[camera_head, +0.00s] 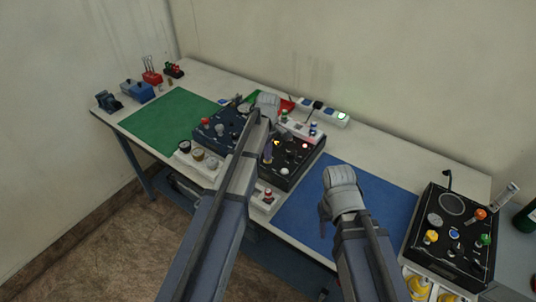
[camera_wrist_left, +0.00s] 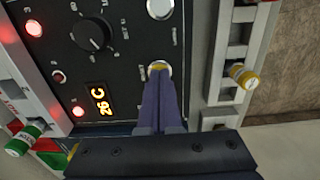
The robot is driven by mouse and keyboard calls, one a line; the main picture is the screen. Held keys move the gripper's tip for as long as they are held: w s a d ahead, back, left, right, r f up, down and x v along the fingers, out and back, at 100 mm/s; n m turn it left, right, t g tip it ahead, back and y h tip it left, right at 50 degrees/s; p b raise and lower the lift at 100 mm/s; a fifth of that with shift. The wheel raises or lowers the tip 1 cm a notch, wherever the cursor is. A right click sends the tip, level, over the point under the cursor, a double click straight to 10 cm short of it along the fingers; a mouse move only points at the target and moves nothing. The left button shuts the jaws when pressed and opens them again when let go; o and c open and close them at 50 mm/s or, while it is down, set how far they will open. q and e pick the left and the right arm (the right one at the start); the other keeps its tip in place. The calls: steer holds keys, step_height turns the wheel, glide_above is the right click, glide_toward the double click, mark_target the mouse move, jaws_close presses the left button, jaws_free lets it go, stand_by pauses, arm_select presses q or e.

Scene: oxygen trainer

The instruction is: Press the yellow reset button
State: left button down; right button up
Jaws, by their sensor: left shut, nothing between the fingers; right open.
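The yellow reset button (camera_wrist_left: 158,66) sits in a silver ring on the black panel (camera_wrist_left: 122,62) in the left wrist view, and only its far edge shows. My left gripper (camera_wrist_left: 161,78) is shut and empty, with its fingertips at the button and covering most of it. Whether they touch it or press it in, I cannot tell. In the head view my left gripper (camera_head: 268,155) is over the black control box (camera_head: 297,170), and I cannot make out the button there. My right gripper (camera_head: 325,222) is open above the blue mat (camera_head: 375,190).
A knob (camera_wrist_left: 92,34), an orange display (camera_wrist_left: 102,98) and red lights are on the same panel. White racks with coloured plugs flank it. A second black box (camera_head: 450,245) with coloured knobs stands at the right. The green mat (camera_head: 165,120) is clear.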

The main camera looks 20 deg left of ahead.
arm_select(q)
steer(key=shift+f+b, duration=0.6)
steer(key=shift+b, duration=0.05)
arm_select(e)
steer(key=shift+f, duration=0.65)
arm_select(q)
steer(key=shift+s+f+b, duration=0.15)
steer(key=shift+s+b, duration=0.05)
steer(key=shift+b, duration=0.15)
arm_select(e)
steer(key=shift+s+f, duration=0.2)
arm_select(q)
steer(key=shift+s+d, duration=0.1)
arm_select(e)
steer(key=shift+s+d, duration=0.1)
arm_select(q)
steer(key=shift+s, duration=0.1)
